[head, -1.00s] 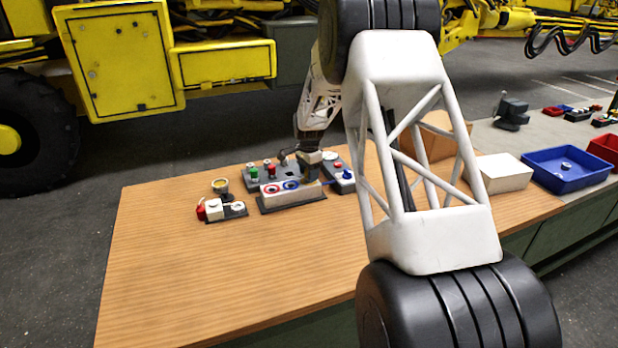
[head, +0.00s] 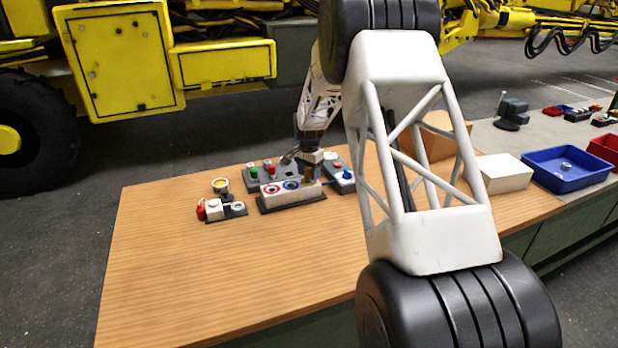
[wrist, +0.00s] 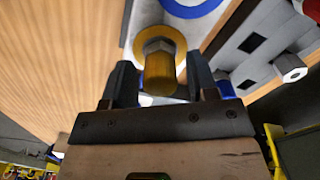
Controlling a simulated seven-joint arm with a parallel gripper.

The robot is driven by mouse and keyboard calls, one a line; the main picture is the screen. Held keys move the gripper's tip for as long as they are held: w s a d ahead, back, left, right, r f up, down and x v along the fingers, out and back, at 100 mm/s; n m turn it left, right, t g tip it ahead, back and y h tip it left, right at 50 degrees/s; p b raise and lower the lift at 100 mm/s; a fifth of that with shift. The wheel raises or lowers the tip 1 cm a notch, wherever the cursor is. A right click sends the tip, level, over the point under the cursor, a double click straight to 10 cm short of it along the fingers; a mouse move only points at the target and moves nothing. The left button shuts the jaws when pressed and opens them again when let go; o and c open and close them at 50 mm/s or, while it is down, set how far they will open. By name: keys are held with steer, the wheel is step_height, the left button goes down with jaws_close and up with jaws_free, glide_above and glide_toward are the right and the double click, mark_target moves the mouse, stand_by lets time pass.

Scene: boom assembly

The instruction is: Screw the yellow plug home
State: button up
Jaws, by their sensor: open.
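The yellow plug (wrist: 160,72) stands in the yellow-ringed hole of the white block (wrist: 200,30) in the wrist view, its hex part against the yellow ring (wrist: 140,28). My gripper (wrist: 161,82) is open, with one dark finger on each side of the plug and a visible gap to each. In the head view my gripper (head: 309,160) is over the right end of the white block (head: 270,201), near the yellow ring's place. I cannot tell from these views how deep the plug's thread sits.
Red (head: 271,188) and blue (head: 291,185) rings mark the block's other holes. A grey panel with green and red knobs (head: 268,165) stands behind. A small fixture with a red part (head: 201,211) stands left. The table front (head: 220,280) is clear.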

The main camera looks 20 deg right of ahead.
steer(key=n, duration=0.4)
steer(key=shift+n, duration=2.9)
steer(key=c, duration=0.9)
steer(key=shift+c, duration=0.2)
steer(key=shift+m, duration=0.3)
steer(key=m, duration=0.6)
steer(key=shift+f+m, duration=0.1)
steer(key=shift+m, duration=2.7)
